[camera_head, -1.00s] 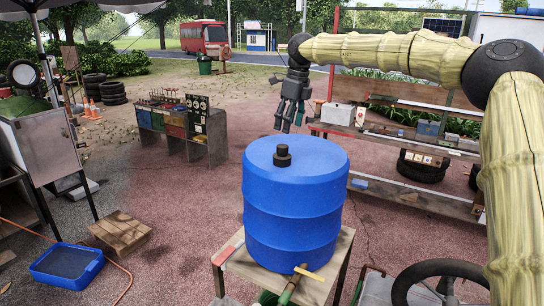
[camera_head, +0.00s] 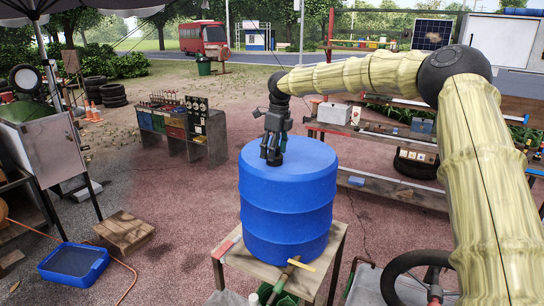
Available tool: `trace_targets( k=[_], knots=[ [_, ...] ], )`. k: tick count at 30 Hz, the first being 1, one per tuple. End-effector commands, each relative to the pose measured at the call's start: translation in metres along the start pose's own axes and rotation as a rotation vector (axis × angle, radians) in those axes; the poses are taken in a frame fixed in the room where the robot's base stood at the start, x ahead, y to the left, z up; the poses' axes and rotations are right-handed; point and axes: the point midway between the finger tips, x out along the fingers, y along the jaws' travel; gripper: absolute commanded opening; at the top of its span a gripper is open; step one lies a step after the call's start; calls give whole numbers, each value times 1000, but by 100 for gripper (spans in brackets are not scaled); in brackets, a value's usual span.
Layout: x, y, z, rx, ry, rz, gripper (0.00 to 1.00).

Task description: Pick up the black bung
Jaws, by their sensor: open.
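The blue drum (camera_head: 288,205) stands upright on a small wooden table. The black bung (camera_head: 275,160) is on top of the drum, mostly hidden by my gripper, and its dark shape merges with the fingers. My gripper (camera_head: 272,153) points down from the wrist with its fingertips low over the drum top, at the bung. It is open. I cannot tell whether the fingers touch the bung or stand clear around it.
The wooden table (camera_head: 323,268) under the drum has a tool with a yellow handle at its front edge. A black wheel (camera_head: 392,290) is at the lower right. Shelves (camera_head: 375,180) stand behind on the right. A blue tray (camera_head: 73,264) lies on the ground at left.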

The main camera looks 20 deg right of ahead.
Motion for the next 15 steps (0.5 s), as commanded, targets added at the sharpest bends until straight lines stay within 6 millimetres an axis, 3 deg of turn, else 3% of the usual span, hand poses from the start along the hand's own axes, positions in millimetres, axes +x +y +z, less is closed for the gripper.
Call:
trace_targets(
  k=[2, 10, 15],
  knots=[
    [0, -1, 0, 0, -1, 0, 59],
    [10, -8, 10, 0, 9, 8, 10],
    [13, -8, 12, -1, 10, 9, 8]
  ],
)
